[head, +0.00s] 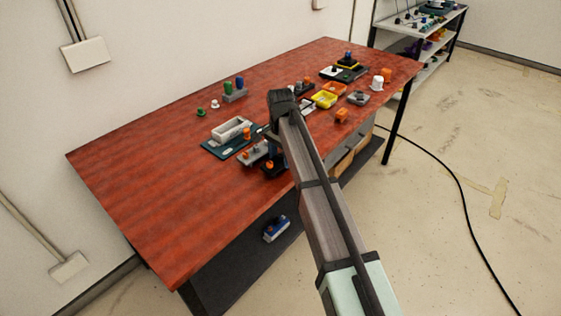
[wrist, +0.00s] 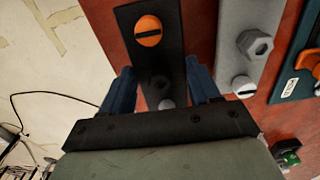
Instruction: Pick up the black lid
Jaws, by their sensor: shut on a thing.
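The black lid (wrist: 150,57) is a long dark plate with a slotted orange knob at its far end, a dark round piece near its middle and a pale piece near my palm. My gripper (wrist: 161,72) has its two blue fingers against the lid's long sides, shut on it. In the head view my gripper (head: 273,146) is at the table's front edge, and my arm hides part of it. I cannot tell whether the lid touches the table.
A grey plate (wrist: 224,40) with a hex nut lies close on the right. Beyond it is a dark teal tray (wrist: 289,77) with an orange part. The red table (head: 130,175) is clear at the left. Several small parts stand towards its right end.

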